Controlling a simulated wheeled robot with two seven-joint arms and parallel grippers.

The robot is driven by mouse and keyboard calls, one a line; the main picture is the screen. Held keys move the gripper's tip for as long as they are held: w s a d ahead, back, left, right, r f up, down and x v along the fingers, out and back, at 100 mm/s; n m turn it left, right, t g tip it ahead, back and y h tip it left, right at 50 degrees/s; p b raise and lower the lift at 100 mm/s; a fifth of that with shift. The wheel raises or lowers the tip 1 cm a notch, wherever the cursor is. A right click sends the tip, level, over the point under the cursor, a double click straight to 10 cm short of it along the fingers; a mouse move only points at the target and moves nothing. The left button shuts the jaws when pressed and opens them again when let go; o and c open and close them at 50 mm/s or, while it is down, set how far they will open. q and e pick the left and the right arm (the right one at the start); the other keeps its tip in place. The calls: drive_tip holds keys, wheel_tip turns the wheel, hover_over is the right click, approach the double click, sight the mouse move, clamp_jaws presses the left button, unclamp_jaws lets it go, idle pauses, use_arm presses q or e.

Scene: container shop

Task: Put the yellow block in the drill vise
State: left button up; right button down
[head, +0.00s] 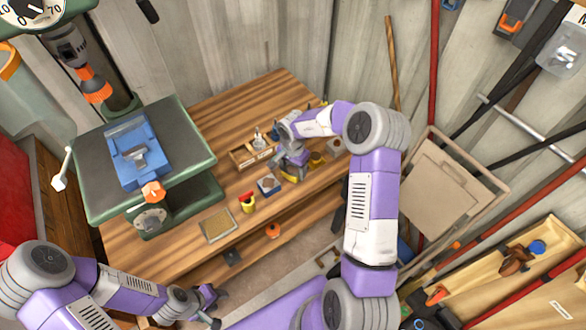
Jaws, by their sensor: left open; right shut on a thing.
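The blue drill vise (128,176) sits on the green drill press table (189,122) at the left. My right gripper (292,172) reaches down over the right part of the wooden bench. It is shut on a small yellow thing, which seems to be the yellow block (291,178); the fingers hide much of it, and I cannot tell whether it touches the bench. My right gripper is to the right of the vise and apart from it. My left gripper (212,304) is open and empty, low in the picture before the bench's front edge.
An orange handle (153,192) sticks out before the drill press table.

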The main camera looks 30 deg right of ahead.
sight(293, 168)
drive_tip(key=shift+c, duration=0.6)
unclamp_jaws()
drive_tip(key=shift+f, duration=0.1)
drive_tip(key=shift+r, duration=0.4)
wheel_tip(293, 168, up, 12)
drive_tip(key=p, duration=0.3)
drive_tip(key=shift+f+p, duration=0.25)
drive_tip(key=shift+p, duration=0.05)
